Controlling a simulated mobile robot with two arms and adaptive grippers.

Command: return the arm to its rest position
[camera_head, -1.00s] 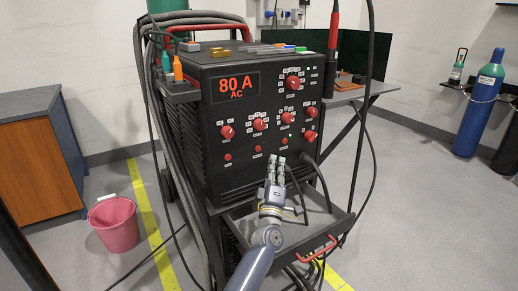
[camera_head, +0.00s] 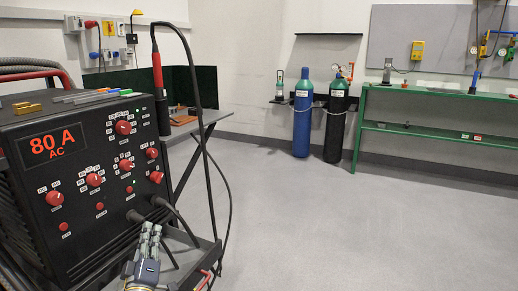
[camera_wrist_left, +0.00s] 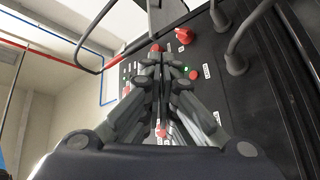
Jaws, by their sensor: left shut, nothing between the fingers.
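My left gripper (camera_head: 150,236) is at the bottom left of the head view, in front of the lower part of the black welding machine (camera_head: 88,215). Its fingers are together with nothing between them. In the left wrist view the shut fingers (camera_wrist_left: 160,75) point towards the machine's front panel (camera_wrist_left: 205,80), with red knobs and a green light beyond them. I cannot tell the exact gap between fingertips and panel. The display (camera_head: 52,145) reads 80 A AC. My right gripper is not in view.
Cables and a torch with a red handle (camera_head: 157,75) hang at the machine's right side. Blue (camera_head: 302,125) and black (camera_head: 336,128) gas cylinders and a green bench (camera_head: 440,132) stand at the back. The floor at right is clear.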

